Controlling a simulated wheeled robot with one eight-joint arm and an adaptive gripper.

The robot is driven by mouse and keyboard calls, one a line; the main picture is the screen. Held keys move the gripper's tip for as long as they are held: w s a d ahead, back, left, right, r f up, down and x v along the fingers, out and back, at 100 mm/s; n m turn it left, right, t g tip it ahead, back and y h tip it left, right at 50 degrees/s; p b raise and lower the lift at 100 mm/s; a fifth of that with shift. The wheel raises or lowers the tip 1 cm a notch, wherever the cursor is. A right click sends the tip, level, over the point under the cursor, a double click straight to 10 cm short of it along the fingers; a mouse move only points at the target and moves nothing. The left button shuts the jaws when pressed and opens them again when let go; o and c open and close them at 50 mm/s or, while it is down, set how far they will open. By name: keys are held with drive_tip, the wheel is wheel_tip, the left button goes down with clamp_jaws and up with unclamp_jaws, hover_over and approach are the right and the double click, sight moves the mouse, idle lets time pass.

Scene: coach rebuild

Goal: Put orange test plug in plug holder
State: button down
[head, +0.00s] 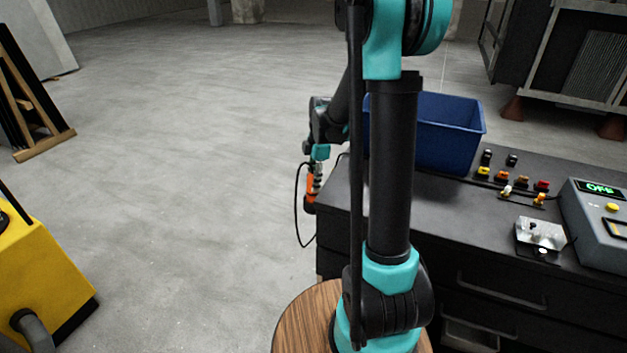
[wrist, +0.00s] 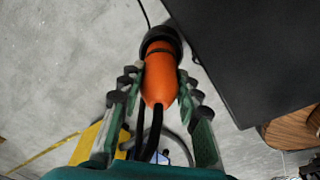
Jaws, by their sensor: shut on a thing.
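The orange test plug (head: 310,187) hangs in my gripper (head: 317,172), just off the left edge of the black workbench, over the floor side. In the wrist view the orange plug (wrist: 159,78) sits between the two fingers of my gripper (wrist: 157,88), which are shut on its sides. The plug has a black ring at its far end, and black cable shows by it. I cannot tell for sure which thing is the plug holder; a small silvery metal fixture (head: 541,233) stands on the bench at the right.
The black workbench (head: 455,212) carries a blue bin (head: 449,134), rows of small coloured plugs (head: 502,176) and a grey box with a green display (head: 600,218). A yellow machine (head: 45,270) stands at lower left.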

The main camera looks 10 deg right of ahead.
drive_tip(key=shift+f, duration=1.45)
idle(2.1)
drive_tip(key=c, duration=1.3)
unclamp_jaws()
drive_tip(key=shift+c, duration=0.2)
drive_tip(key=shift+r, duration=0.1)
drive_tip(key=shift+d+r, duration=0.2)
drive_tip(key=shift+r, duration=1.6)
drive_tip(key=shift+d+r, duration=0.25)
drive_tip(key=shift+r, duration=1.55)
drive_tip(key=shift+d+r, duration=0.2)
drive_tip(key=shift+r, duration=1.6)
